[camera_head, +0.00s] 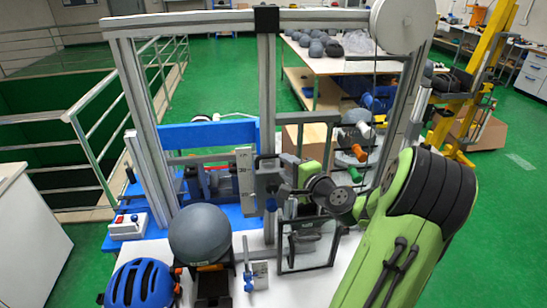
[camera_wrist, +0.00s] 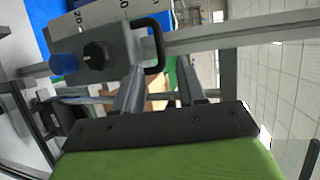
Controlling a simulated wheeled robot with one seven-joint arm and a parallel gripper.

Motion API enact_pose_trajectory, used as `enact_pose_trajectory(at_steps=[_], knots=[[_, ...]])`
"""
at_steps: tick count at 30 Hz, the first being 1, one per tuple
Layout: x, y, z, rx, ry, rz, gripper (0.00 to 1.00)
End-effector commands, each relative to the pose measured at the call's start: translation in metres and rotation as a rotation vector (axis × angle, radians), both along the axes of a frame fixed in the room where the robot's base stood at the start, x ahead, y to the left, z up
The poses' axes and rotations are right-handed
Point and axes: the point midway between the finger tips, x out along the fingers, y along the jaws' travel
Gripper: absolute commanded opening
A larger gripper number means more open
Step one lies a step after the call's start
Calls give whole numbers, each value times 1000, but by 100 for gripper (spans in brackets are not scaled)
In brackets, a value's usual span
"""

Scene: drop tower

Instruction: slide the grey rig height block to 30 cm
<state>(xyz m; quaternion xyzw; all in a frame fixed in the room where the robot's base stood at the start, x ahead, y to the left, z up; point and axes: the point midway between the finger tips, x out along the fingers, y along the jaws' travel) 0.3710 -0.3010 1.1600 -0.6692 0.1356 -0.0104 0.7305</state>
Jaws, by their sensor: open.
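The grey rig height block (camera_head: 268,182) sits on the rig's vertical post beside a pale scale strip (camera_head: 245,172). The strip's 30 mark shows near the block's upper left; the exact reading is too small to tell. In the wrist view the block (camera_wrist: 108,52) has a black knob (camera_wrist: 97,55) and a black loop handle (camera_wrist: 158,45) on its side. My gripper (camera_head: 292,190) is at the block's right side. In the wrist view its two fingers (camera_wrist: 158,70) are apart, with the handle's lower end between them in the picture. Contact cannot be told.
A grey dome (camera_head: 199,234), a blue helmet (camera_head: 141,284) and a framed clear panel (camera_head: 307,245) are on the white table in front. A red-buttoned box (camera_head: 128,226) is at left. Aluminium uprights (camera_head: 146,130) flank the rig.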

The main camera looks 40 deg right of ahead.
Motion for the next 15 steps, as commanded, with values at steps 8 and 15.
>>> enact_pose_trajectory(at_steps=[8,15], knots=[[56,-11,-9,0,-1,2,40],[65,-13,-12,-1,1,-1,40]])
